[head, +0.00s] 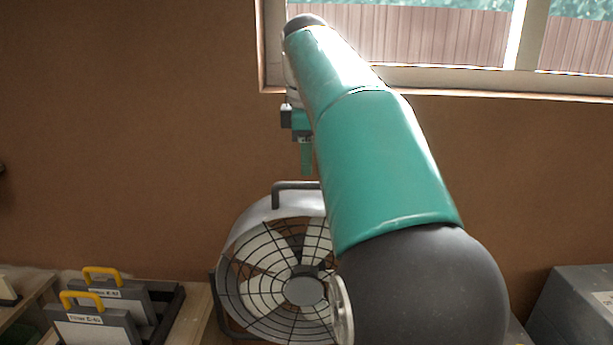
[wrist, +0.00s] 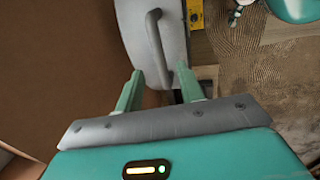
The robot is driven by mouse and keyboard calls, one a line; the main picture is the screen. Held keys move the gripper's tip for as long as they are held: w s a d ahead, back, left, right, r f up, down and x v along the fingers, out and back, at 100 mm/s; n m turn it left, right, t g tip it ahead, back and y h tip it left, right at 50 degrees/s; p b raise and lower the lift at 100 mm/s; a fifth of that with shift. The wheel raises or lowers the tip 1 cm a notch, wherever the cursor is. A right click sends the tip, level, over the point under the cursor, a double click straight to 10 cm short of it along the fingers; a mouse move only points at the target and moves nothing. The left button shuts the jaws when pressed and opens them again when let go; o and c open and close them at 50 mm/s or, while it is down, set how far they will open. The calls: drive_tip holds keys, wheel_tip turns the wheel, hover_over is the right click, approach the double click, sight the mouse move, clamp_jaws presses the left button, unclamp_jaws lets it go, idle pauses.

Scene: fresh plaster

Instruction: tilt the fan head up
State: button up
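The fan head (head: 243,225), a round grey-white drum with a dark wire grille, stands low in the head view, its right side hidden behind my arm. A dark bar handle (head: 290,185) sits on its top rim. My gripper (head: 306,172) points down just above the handle, with a gap between them. In the wrist view, the fan drum (wrist: 176,30) and its handle (wrist: 153,42) lie ahead of my gripper (wrist: 160,71). The two green fingers are apart, with nothing held between them. The handle's lower end lines up with the gap between the fingers.
Grey cases with yellow handles (head: 88,294) stand on a wooden bench at the lower left. A grey box (head: 575,305) is at the lower right. A window (head: 440,35) is set in the brown plaster wall behind. A yellow object (wrist: 195,15) lies beyond the fan.

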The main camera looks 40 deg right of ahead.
sight(307, 183)
drive_tip(key=f, duration=0.3)
drive_tip(key=w+f, duration=0.1)
drive_tip(key=f, duration=0.1)
drive_tip(key=shift+d+f, duration=0.1)
drive_tip(key=shift+d, duration=0.25)
drive_tip(key=shift+c, duration=0.2)
clamp_jaws()
